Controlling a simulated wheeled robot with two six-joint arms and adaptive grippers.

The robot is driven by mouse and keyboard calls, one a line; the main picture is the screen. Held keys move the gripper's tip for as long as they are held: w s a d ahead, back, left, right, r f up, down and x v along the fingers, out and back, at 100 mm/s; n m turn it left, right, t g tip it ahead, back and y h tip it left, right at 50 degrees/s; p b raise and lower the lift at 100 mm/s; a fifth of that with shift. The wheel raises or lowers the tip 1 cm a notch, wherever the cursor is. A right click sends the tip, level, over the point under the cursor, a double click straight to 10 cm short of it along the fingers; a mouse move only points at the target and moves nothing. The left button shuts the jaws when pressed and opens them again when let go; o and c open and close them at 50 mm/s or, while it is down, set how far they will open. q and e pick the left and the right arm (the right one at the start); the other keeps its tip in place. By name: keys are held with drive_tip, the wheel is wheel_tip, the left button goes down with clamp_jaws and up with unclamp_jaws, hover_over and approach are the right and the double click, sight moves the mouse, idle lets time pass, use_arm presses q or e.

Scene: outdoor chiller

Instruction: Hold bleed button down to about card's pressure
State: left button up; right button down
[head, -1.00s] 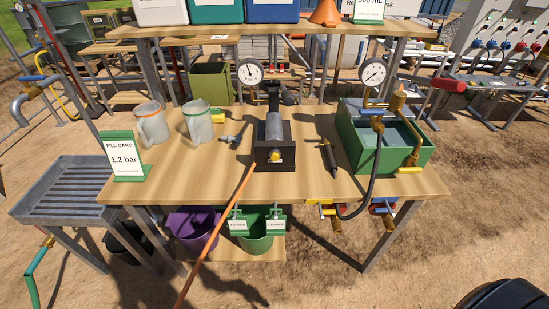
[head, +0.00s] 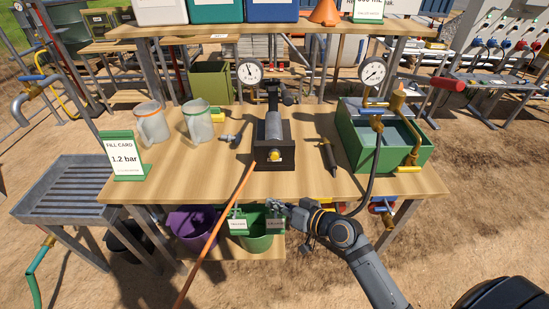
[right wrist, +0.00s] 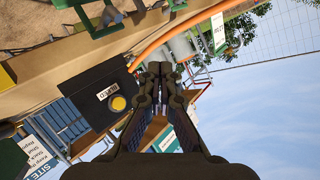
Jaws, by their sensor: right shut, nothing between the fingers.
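The bleed button is a yellow round button (head: 274,156) on the front of a black block (head: 288,163) at the table's middle. It also shows in the right wrist view (right wrist: 118,103), under a label reading BLEED. A round gauge (head: 249,72) stands behind the block; its reading is too small to tell. The fill card (head: 124,158) at the table's left reads 1.2 bar. My right gripper (head: 272,205) is shut and empty, in front of the table edge, below the button and apart from it. It shows large in the right wrist view (right wrist: 165,75). My left gripper is not in view.
An orange hose (head: 215,231) runs from the block down over the front edge. Two clear jugs (head: 152,124) stand at left. A green water tank (head: 375,157) with a second gauge (head: 373,71) is at right. A black tool (head: 328,158) lies between block and tank.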

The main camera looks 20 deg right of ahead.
sight(275, 156)
drive_tip(key=w+d+r+m+t, duration=0.2)
drive_tip(key=w, duration=0.1)
drive_tip(key=shift+w+d+r+t, duration=0.2)
drive_tip(key=shift+r+t, duration=0.1)
drive_tip(key=shift+r, duration=0.1)
drive_tip(key=shift+w, duration=0.1)
drive_tip(key=w, duration=0.2)
drive_tip(key=w+d+b, duration=0.1)
drive_tip(key=w, duration=0.1)
drive_tip(key=w+d, duration=0.1)
drive_tip(key=w, duration=0.2)
drive_tip(key=shift+f, duration=0.2)
drive_tip(key=shift+w+d+r+b, duration=0.15)
drive_tip(key=shift+w+b, duration=0.3)
drive_tip(key=shift+w, duration=0.2)
idle(0.5)
drive_tip(key=shift+w+d+b, duration=0.1)
drive_tip(key=shift+w+b, duration=0.2)
drive_tip(key=shift+b, duration=0.1)
drive_tip(key=shift+w, duration=0.1)
drive_tip(key=shift+w+d+b, duration=0.15)
drive_tip(key=shift+w+b, duration=0.15)
drive_tip(key=shift+w, duration=0.15)
idle(4.2)
